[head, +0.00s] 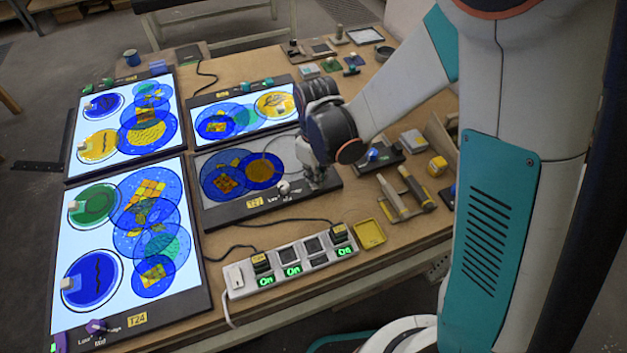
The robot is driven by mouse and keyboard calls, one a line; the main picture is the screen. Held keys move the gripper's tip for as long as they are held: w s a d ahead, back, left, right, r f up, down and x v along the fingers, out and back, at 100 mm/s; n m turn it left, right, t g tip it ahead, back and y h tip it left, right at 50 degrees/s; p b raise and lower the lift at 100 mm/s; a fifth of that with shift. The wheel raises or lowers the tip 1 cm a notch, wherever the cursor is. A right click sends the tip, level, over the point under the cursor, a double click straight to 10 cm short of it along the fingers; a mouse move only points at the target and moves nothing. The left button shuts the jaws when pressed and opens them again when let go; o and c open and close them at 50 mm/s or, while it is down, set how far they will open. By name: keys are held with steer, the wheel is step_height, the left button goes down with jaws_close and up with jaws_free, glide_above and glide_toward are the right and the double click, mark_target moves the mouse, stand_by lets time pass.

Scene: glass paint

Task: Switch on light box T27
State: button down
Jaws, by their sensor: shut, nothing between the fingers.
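Light box T27 (211,207) lies in the middle of the bench, its panel grey and unlit. Blue glass discs with yellow patches lie on it. Its front edge carries a yellow T27 label (254,202) and a pale knob (283,187). My gripper (316,183) points down at the right end of that front edge, right of the knob. It is shut and empty. My wrist hides the box's right end, and I cannot tell whether the fingertips touch it.
Lit light boxes stand at left: T24 (137,320) in front, another (122,79) behind it. A third lit box (240,92) lies behind T27. A power strip (236,274) with green "On" displays lies in front. Blocks, a yellow tray (369,234) and tools (392,196) crowd the right.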

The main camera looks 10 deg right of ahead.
steer(key=shift+f+b, duration=0.4)
steer(key=shift+f, duration=0.1)
steer(key=shift+r, duration=0.15)
steer(key=shift+r+p, duration=2.35)
steer(key=shift+r, duration=1.1)
